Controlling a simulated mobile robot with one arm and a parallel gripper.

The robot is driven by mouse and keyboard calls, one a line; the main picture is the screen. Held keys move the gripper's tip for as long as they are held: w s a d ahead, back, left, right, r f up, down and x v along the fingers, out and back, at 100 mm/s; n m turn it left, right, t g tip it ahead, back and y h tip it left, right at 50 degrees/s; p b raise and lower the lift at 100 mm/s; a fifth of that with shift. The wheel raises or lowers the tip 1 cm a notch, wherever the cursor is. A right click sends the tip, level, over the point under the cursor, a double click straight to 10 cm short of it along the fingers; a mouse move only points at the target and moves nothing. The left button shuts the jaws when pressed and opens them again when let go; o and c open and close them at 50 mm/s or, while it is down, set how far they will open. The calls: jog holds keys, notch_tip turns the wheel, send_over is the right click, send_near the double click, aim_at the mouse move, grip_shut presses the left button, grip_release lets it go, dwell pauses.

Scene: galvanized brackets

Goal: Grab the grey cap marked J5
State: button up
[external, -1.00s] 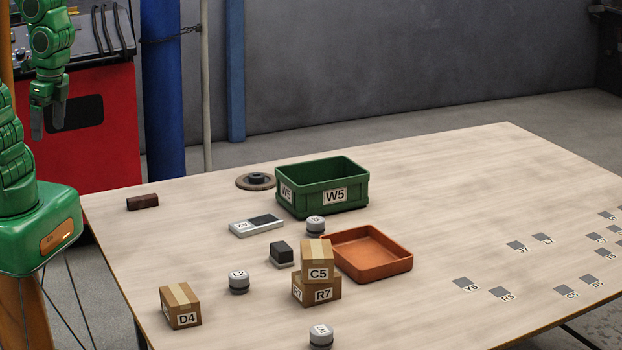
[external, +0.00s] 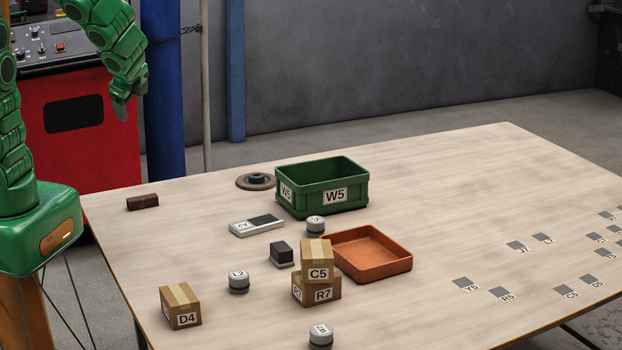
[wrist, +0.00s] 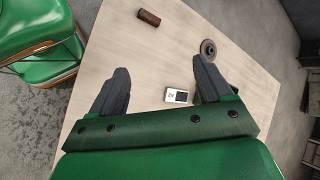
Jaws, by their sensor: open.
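Three round grey caps with pale tops stand on the table in the external view. One cap (external: 316,223) is just in front of the green bin; its small marking may be J5 but is hard to read. Another cap (external: 238,282), whose mark looks like L2, stands left of the stacked boxes. A third cap (external: 321,336) is at the front edge, its label unclear. My gripper (external: 124,110) hangs high beyond the table's left end, far from the caps. In the wrist view my gripper (wrist: 160,66) has its fingers wide apart with nothing between them; no cap shows there.
A green bin W5 (external: 322,196), orange tray (external: 405,262), boxes C5 (external: 319,273), R7 (external: 323,295) and D4 (external: 187,319), a dark block (external: 282,252), a flat device (external: 256,226), a brown block (external: 142,202) and a disc (external: 245,182) surround the caps.

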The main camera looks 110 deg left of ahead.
jog(key=w+a+m+y, duration=0.4)
jog(key=w+a+y, duration=0.1)
jog(key=w+a, duration=0.6)
jog(key=m+t+y, duration=0.3)
jog(key=m+t, duration=0.4)
jog(key=m, duration=0.6)
send_over(313, 221)
jog(key=s+d, duration=0.2)
jog(key=s, duration=0.5)
notch_tip(313, 221, down, 17)
jog(key=w+d+f+m+t+h, duration=0.1)
jog(key=f+m, duration=0.1)
jog(key=f, duration=0.3)
jog(key=w+d+f+m+t+h, duration=0.1)
jog(key=w+f+m, duration=0.1)
jog(key=f, duration=0.3)
jog(key=w+d+f+m+h, duration=0.1)
jog(key=w+f+m, duration=0.1)
jog(key=f, duration=0.3)
jog(key=shift+f+t, duration=0.15)
jog(key=shift+t, duration=0.25)
jog(key=shift+x, duration=1.25)
jog(key=shift+s+f+x, duration=0.15)
jog(key=shift+x, duration=1.1)
jog(key=shift+s+f+x, duration=0.15)
jog(key=shift+x, duration=1.15)
